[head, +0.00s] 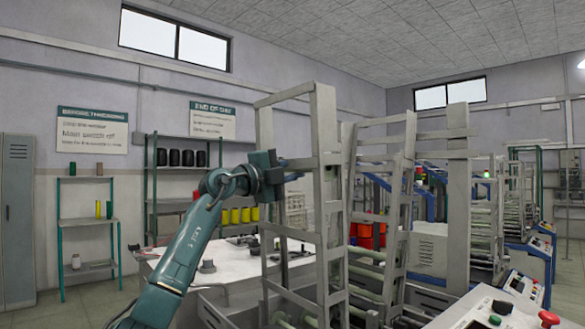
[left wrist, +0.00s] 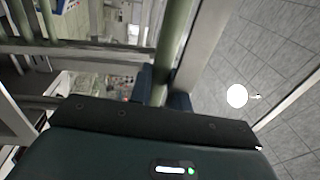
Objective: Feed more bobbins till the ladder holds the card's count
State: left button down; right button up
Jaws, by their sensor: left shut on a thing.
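The grey ladder-like frame (head: 325,200) stands upright in the middle of the head view, with its crossbars spanning between posts. My left gripper (head: 288,171) is raised at the frame's left side, its fingers pointing right towards it. The left wrist view shows its blue fingers (left wrist: 165,92) closed about a long pale green rod (left wrist: 174,45). I cannot tell whether this rod is a bobbin. Pale green rods (head: 366,252) also lie low behind the frame. My right gripper is not in view. I cannot make out a count card.
A white-topped table (head: 230,262) stands below my left arm. A shelf (head: 180,170) with black and yellow spools is behind it. A control panel with a red button (head: 548,318) is at lower right. Other machines (head: 490,215) fill the right side.

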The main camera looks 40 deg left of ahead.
pick_arm(q)
jog(key=shift+r, duration=0.25)
jog(key=c, duration=0.9)
grip_release()
jog(key=shift+s, duration=0.1)
